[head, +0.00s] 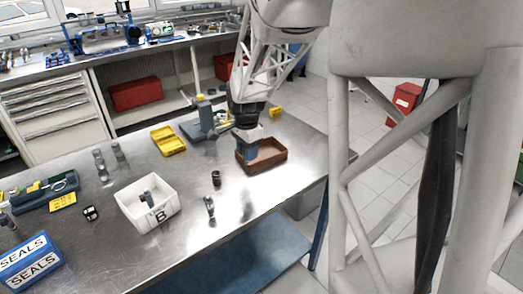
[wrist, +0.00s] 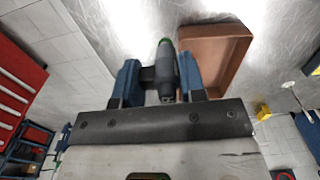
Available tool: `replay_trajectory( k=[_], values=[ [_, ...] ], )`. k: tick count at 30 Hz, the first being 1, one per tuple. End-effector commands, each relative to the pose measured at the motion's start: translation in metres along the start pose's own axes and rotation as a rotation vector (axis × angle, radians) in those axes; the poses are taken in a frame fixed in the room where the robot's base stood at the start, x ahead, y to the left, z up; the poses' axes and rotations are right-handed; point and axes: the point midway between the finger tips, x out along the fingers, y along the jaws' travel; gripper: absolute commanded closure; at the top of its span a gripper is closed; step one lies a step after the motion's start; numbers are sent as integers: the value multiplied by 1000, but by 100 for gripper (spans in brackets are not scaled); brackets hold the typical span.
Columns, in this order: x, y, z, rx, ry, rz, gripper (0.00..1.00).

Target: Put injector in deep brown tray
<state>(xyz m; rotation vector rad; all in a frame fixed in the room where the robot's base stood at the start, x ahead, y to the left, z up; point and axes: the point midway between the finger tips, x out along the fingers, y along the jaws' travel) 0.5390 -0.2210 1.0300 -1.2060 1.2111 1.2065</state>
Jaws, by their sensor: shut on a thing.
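The injector (wrist: 165,68) is a dark grey cylinder with a green end, seen in the wrist view. My gripper (wrist: 160,75) is shut on it, with the injector between the two blue fingers. The deep brown tray (wrist: 230,58) is beside the injector, to the right in the wrist view, and the right finger overlaps its near wall in the picture. In the head view, my gripper (head: 251,153) appears over the left part of the brown tray (head: 270,163). The injector is hidden there, and its height over the tray cannot be told.
A white bin marked B (head: 150,218) holds a small grey part. A dark cylinder (head: 216,178) and a small metal part (head: 209,206) stand left of the tray. A yellow tray (head: 168,140) and blue vise (head: 205,122) are behind.

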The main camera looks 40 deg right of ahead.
Motion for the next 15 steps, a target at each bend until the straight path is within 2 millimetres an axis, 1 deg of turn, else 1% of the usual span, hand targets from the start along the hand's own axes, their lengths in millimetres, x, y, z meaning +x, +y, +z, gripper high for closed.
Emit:
replay_trajectory(
  k=[1, 6, 9, 15],
  values=[
    [1, 12, -7, 5, 0, 0, 86],
    [6, 42, -22, 1, 1, -2, 86],
    [9, 55, -27, -1, 1, -1, 86],
    [12, 68, -33, -3, 0, -1, 86]
  ],
)
